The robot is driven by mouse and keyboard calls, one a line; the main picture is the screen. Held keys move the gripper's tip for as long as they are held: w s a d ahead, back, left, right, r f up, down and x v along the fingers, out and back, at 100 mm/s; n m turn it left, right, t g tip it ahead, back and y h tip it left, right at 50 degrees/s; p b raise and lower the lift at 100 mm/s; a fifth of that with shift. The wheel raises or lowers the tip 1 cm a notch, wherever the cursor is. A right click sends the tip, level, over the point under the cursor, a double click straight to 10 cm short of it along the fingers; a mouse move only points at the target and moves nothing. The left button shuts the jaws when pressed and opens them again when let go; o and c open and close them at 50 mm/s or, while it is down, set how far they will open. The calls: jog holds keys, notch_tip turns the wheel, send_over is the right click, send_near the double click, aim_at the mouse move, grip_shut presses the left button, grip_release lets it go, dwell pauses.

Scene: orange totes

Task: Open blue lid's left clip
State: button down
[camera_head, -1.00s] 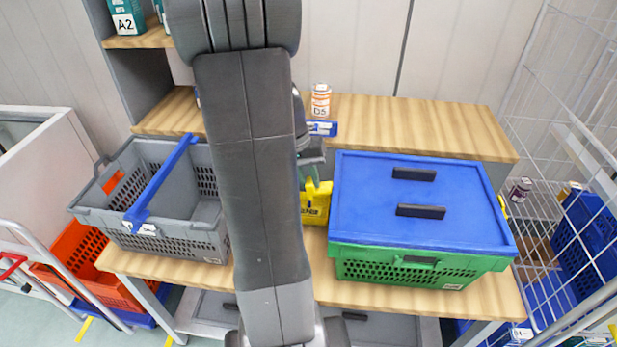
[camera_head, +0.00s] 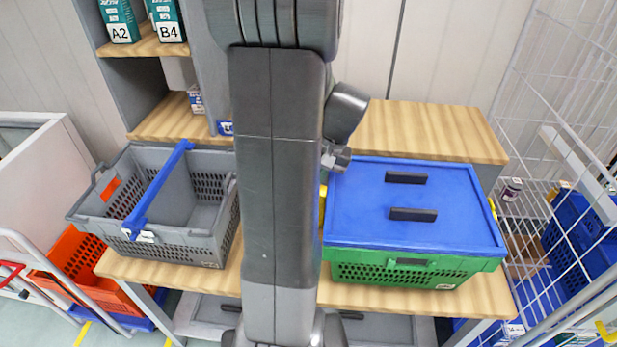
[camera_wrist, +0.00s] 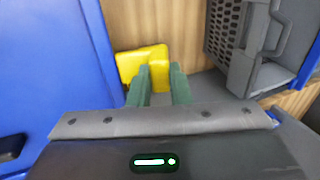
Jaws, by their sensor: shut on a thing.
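The blue lid (camera_head: 450,190) lies on a green crate (camera_head: 380,272) on the right half of the bench. It also fills the left of the wrist view (camera_wrist: 45,75). The yellow left clip (camera_wrist: 140,64) stands out beside the lid's edge in the wrist view; only a thin strip (camera_head: 322,205) shows in the head view, beside my arm. My gripper (camera_wrist: 159,80) has its green fingers shut on the clip, one on each side of its raised part. In the head view my arm hides the fingertips. The lid looks flat on the crate.
A grey tote (camera_head: 205,243) with a blue bar stands left of my arm; its wall (camera_wrist: 240,50) is to the right of my fingers in the wrist view. A wooden shelf (camera_head: 430,132) runs behind the crate. A wire cage (camera_head: 560,150) stands at the right.

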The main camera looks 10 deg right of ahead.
jog(key=shift+s+d+r+t+y+b, duration=0.15)
jog(key=shift+d+y+b, duration=0.1)
jog(key=shift+y, duration=0.3)
jog(key=shift+d+r+t+y+b, duration=0.15)
jog(key=shift+d+y, duration=0.1)
jog(key=shift+y, duration=0.3)
jog(key=c, duration=1.3)
grip_release()
jog(key=b+v, duration=0.1)
jog(key=v, duration=1.2)
jog(key=shift+s+d+r, duration=0.15)
jog(key=shift+d+r, duration=0.1)
jog(key=shift+d, duration=0.05)
jog(key=shift+f, duration=0.1)
